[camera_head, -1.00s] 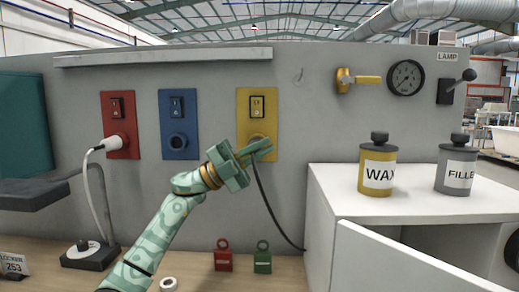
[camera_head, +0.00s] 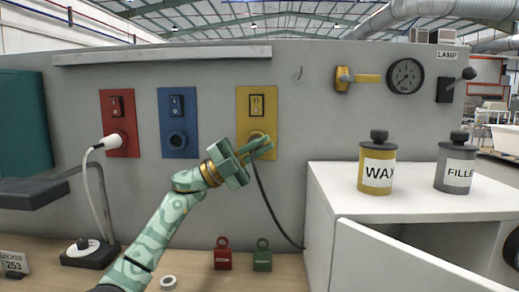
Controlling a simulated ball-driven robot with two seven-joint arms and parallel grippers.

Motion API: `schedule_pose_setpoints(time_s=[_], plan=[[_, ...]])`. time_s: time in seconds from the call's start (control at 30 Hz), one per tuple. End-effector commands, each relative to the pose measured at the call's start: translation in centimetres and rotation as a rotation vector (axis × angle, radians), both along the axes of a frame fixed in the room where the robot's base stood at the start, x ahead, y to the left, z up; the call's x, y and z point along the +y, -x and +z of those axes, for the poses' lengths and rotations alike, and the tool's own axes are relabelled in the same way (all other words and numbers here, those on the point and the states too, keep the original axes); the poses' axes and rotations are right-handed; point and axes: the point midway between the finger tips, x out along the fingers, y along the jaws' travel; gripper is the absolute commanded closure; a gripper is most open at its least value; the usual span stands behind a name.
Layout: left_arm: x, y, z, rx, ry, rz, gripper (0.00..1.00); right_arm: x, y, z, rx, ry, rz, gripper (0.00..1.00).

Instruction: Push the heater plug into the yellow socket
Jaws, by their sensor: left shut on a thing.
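The yellow socket panel (camera_head: 269,105) is on the grey wall, with a switch at its top. Its round socket (camera_head: 257,137) is partly hidden behind my left gripper (camera_head: 256,147). The gripper is shut on the heater plug, which the fingers mostly hide, right at the lower part of the yellow panel. A black cable (camera_head: 267,201) hangs from the plug and runs down right to the white cabinet. I cannot tell how far the plug sits in the socket. My right gripper is not in view.
A red socket panel (camera_head: 128,147) holds a white plug (camera_head: 109,142); a blue panel (camera_head: 165,105) has an empty socket. A red padlock (camera_head: 223,260) and a green padlock (camera_head: 262,261) stand below. The white cabinet (camera_head: 323,215) with an open door (camera_head: 385,262) stands right.

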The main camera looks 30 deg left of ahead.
Motion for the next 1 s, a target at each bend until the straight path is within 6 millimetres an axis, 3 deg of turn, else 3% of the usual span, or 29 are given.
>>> schedule_pose_setpoints(time_s=[0.97, 1.0], plan=[[1.3, -2.1, 0.0, -0.001, 0.0, 0.003, 1.0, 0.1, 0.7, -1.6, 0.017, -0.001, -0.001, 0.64], [1.3, -2.1, 0.0, -0.001, 0.0, 0.003, 0.85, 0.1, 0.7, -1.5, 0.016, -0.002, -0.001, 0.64]])
